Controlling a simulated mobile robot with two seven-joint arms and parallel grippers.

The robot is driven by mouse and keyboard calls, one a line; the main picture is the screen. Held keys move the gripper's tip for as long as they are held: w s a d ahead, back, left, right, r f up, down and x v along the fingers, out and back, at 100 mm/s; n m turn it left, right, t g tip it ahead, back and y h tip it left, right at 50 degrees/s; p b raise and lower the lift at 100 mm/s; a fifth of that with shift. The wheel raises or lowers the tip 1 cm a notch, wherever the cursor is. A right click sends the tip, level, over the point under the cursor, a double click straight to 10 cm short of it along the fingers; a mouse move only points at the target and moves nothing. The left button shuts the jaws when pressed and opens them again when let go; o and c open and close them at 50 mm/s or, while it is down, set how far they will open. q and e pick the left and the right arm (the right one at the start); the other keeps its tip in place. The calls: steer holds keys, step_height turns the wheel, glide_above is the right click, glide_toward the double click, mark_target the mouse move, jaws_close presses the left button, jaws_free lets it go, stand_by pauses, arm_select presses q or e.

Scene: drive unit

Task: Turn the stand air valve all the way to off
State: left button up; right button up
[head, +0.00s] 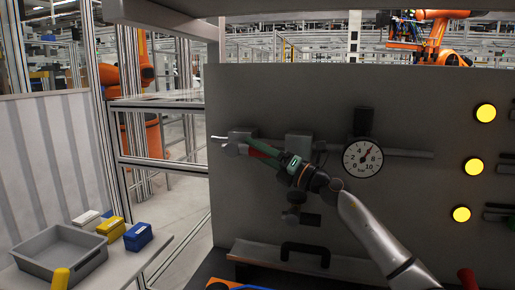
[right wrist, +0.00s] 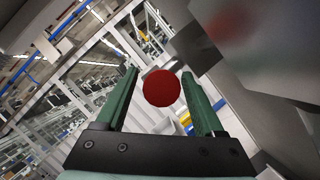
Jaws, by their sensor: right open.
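The stand air valve (head: 240,137) sits on the pipe at the left part of the grey panel. Its red lever (head: 262,152) shows beside my green fingers in the head view. My right gripper (head: 246,147) is open at the valve, its fingers pointing left. In the right wrist view a round red end (right wrist: 162,88), likely of the lever, appears between the two spread fingers, with a gap to each side. Whether a finger touches it I cannot tell. The pressure gauge (head: 362,158) right of it has its needle near 6. My left gripper is not in view.
The grey panel (head: 400,110) stands close behind my gripper. A black handle (head: 305,252) and several yellow lamps (head: 474,166) are on the panel side. A side table at left holds a grey tray (head: 60,255) and yellow and blue boxes (head: 138,237). A metal frame stands between.

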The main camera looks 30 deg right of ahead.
steer(key=shift+w, duration=0.15)
jaws_close()
stand_by(0.5)
stand_by(0.9)
